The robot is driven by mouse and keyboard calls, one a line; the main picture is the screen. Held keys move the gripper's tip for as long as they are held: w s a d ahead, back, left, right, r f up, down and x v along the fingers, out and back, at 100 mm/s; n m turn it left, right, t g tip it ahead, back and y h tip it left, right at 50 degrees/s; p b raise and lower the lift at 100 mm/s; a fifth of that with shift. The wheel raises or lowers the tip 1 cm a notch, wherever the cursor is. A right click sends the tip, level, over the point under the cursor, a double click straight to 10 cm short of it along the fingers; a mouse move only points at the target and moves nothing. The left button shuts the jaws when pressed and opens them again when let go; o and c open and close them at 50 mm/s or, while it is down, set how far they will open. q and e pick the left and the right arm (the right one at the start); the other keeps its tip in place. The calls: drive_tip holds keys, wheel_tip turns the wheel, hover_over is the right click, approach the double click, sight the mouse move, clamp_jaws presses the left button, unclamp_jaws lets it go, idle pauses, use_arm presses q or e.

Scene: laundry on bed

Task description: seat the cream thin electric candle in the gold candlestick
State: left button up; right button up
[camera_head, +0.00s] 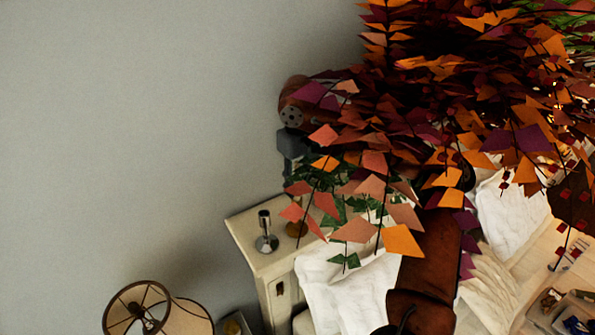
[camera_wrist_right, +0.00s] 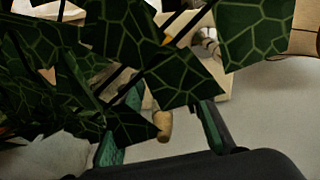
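A gold, round object (camera_head: 297,228), possibly the gold candlestick, stands on the cream cabinet top, partly covered by leaves in the head view. My right gripper (camera_head: 290,168) hangs above the cabinet, its lower part covered by leaves. In the right wrist view, its two green-padded fingers (camera_wrist_right: 162,128) stand on either side of a short tan, rounded piece (camera_wrist_right: 163,125), possibly the cream candle's end. My left gripper is out of view.
A silver candlestick (camera_head: 266,240) stands left of the gold object on the cabinet (camera_head: 257,262). Autumn leaves (camera_head: 450,75) hang in front of my arm. A lamp (camera_head: 150,308) stands lower left. White laundry (camera_head: 345,290) lies right of the cabinet. Small items fill a clear box (camera_head: 575,318).

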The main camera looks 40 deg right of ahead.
wheel_tip(320, 180, up, 11)
drive_tip(key=shift+r, duration=0.1)
idle(0.5)
idle(0.6)
drive_tip(key=shift+f, duration=6)
